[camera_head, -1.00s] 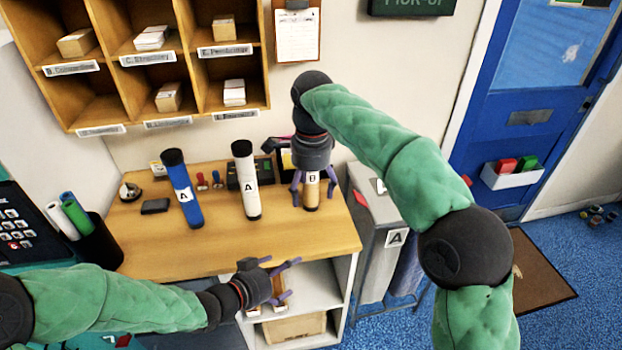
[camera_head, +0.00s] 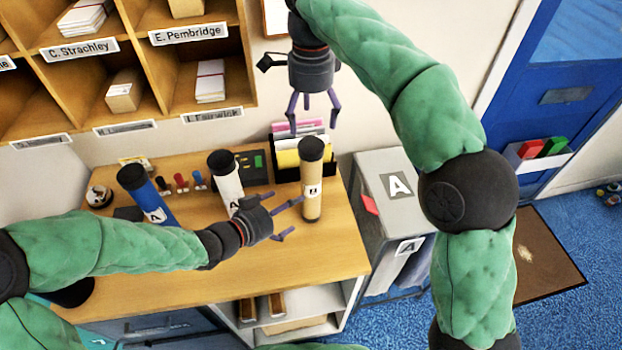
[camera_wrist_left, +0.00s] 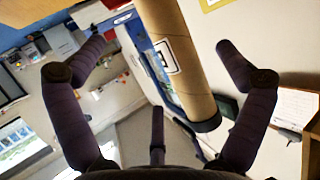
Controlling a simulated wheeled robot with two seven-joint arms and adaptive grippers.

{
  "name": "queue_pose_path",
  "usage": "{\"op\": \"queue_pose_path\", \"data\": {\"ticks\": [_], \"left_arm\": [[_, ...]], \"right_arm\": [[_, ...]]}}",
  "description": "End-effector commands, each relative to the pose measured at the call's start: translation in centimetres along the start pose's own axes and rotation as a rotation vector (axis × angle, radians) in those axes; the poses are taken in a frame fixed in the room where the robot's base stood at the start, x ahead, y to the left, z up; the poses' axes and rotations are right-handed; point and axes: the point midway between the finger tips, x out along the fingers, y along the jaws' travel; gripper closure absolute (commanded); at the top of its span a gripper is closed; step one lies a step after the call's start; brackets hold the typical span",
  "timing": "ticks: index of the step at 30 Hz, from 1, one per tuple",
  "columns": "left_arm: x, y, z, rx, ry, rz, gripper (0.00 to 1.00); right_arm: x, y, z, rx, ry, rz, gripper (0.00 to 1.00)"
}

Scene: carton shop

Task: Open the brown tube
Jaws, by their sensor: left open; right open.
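The brown tube (camera_head: 312,190) stands upright on the wooden counter, with a black cap (camera_head: 312,149) on its top end and a white label on its side. My right gripper (camera_head: 314,118) hangs above the cap, fingers down, open and empty. My left gripper (camera_head: 294,217) is open, just left of the tube, with its fingers pointing toward it. In the left wrist view the tube (camera_wrist_left: 185,70) runs between the spread fingers of the left gripper (camera_wrist_left: 160,62), apart from both, its black cap (camera_wrist_left: 206,124) toward the bottom.
A blue tube (camera_head: 140,190) and a white tube (camera_head: 225,180) stand left on the counter (camera_head: 270,265); my left forearm partly covers them. A folder holder (camera_head: 287,155) stands behind the brown tube. A grey bin (camera_head: 385,165) marked A is to the right, wooden pigeonholes (camera_head: 170,60) above left.

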Motion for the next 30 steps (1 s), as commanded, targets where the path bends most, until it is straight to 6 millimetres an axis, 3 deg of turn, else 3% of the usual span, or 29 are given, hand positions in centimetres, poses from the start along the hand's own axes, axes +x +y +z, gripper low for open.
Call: {"op": "queue_pose_path", "data": {"ticks": [5,18,24,30], "left_arm": [[1.6,0.1,0.1,-0.001,-0.001,0.004,0.00],[8.5,0.1,0.1,0.000,-0.001,0.003,0.00],[10.2,0.0,0.1,-0.001,-0.001,0.001,0.00],[10.7,0.0,0.0,0.000,0.000,0.000,0.00]], "right_arm": [[0.0,0.0,0.0,-0.001,0.000,0.000,0.23],[0.1,0.0,0.0,-0.001,0.000,0.000,0.23],[0.1,0.0,0.0,-0.001,0.000,0.000,0.23],[0.1,0.0,0.0,-0.001,0.000,0.000,0.23]]}}
